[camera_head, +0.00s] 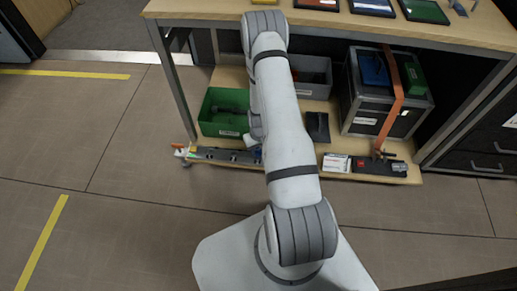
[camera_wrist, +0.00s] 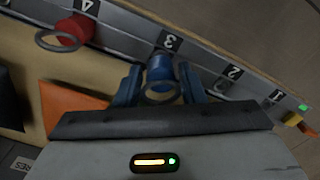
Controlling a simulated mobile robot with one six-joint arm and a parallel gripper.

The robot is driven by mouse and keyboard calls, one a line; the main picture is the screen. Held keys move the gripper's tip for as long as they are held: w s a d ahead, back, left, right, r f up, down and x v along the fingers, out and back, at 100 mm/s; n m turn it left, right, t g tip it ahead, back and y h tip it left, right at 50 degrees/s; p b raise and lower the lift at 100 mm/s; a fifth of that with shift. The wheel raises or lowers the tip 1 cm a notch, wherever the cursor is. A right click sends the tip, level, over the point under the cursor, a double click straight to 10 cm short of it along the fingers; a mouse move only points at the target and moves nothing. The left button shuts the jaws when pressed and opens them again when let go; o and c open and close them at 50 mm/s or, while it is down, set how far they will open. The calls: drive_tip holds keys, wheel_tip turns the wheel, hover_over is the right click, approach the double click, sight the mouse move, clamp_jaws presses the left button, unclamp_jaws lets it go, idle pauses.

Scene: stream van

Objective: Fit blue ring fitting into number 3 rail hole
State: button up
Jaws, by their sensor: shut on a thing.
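The blue ring fitting (camera_wrist: 160,70) is upright between the two fingers of my gripper (camera_wrist: 160,84) in the wrist view, its ring towards the camera. My gripper is shut on it. The grey rail (camera_wrist: 125,37) runs diagonally behind, with the number 3 label (camera_wrist: 168,41) just beyond the fitting. The number 3 hole is hidden behind the fitting and fingers, so I cannot tell whether the fitting is in it. In the head view the rail (camera_head: 225,155) lies along the low shelf's front edge; my arm hides most of my gripper there.
A red ring fitting (camera_wrist: 74,29) is at number 4, and yellow (camera_wrist: 291,118) and green (camera_wrist: 303,107) parts are near number 1. A green bin (camera_head: 222,125), grey bin (camera_head: 315,85) and metal case (camera_head: 390,115) stand on the shelf. A table leg (camera_head: 175,85) stands left; floor in front is clear.

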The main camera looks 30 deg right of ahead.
drive_tip(key=shift+f+b, duration=0.7)
drive_tip(key=shift+f, duration=0.3)
drive_tip(key=o, duration=1.1)
drive_tip(key=shift+o, duration=0.2)
drive_tip(key=shift+r, duration=0.1)
wheel_tip(320, 180, up, 8)
drive_tip(key=p, duration=0.3)
drive_tip(key=a+r+p, duration=0.2)
drive_tip(key=r+p, duration=0.3)
drive_tip(key=r, duration=0.9)
drive_tip(key=s+a+r+t+p, duration=0.1)
drive_tip(key=a+r+p, duration=0.3)
drive_tip(key=r, duration=1.1)
drive_tip(key=a+r+p, duration=0.1)
drive_tip(key=r+p, duration=0.5)
drive_tip(key=r, duration=0.8)
drive_tip(key=s+a+r+p, duration=0.2)
drive_tip(key=s+r+p, duration=0.2)
drive_tip(key=r, duration=0.6)
drive_tip(key=s+a+r+t+p, duration=0.1)
drive_tip(key=s+a+r+p, duration=0.1)
drive_tip(key=s+r+p, duration=0.3)
drive_tip(key=s+a+r+p, duration=0.2)
drive_tip(key=s+r+p, duration=0.2)
drive_tip(key=s+r, duration=0.4)
wheel_tip(320, 180, up, 7)
drive_tip(key=shift+s+a+f+n+t+p, duration=0.2)
drive_tip(key=shift+s+a+n+t+p, duration=0.1)
drive_tip(key=shift+s+a+n+p, duration=0.1)
